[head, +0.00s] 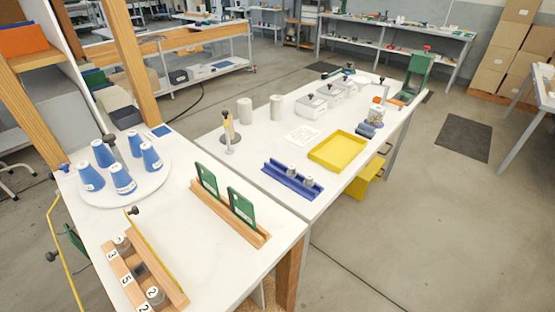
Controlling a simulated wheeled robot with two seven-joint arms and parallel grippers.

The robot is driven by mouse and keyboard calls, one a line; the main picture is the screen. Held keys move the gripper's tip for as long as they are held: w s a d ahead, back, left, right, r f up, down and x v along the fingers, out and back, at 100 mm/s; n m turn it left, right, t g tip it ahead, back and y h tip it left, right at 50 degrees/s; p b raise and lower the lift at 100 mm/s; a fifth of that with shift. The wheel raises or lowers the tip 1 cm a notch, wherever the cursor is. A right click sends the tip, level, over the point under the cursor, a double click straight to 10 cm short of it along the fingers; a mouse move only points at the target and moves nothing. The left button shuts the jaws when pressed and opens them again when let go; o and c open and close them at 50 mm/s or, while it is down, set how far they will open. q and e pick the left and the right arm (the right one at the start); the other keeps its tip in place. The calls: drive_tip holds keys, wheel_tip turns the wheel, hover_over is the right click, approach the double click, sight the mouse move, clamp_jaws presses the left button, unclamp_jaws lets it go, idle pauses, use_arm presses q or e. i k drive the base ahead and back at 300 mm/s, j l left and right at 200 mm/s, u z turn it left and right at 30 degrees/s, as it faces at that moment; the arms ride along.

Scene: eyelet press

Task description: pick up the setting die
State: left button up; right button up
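No part is clearly marked as the setting die. Small grey metal cylinders that could be dies stand in a blue holder (275,184) on the white table, one (308,181) near its right end and one (292,171) just behind. Other grey metal cylinders sit in a wooden rack with number labels (128,280) at the lower left, one of them (155,295) near the label 2. I cannot tell which one is the setting die. Neither of my grippers is in view.
A yellow tray (338,150) lies behind the blue holder. Green plates stand in a wooden stand (231,215). Blue cones stand on a round white board (126,196). Grey cylinders (245,111), lidded boxes and a green press-like frame (415,74) stand farther back. White tabletop is clear before the stand.

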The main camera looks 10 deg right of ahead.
sight(291, 172)
drive_tip(key=i+l+u, duration=0.2)
drive_tip(key=l+u, duration=0.25)
drive_tip(key=l, duration=0.3)
drive_tip(key=l+u, duration=0.4)
drive_tip(key=l, duration=0.35)
drive_tip(key=l+u, duration=0.45)
drive_tip(key=l, duration=0.35)
drive_tip(key=k+l+u, duration=0.15)
drive_tip(key=l+u, duration=0.3)
drive_tip(key=l, duration=0.3)
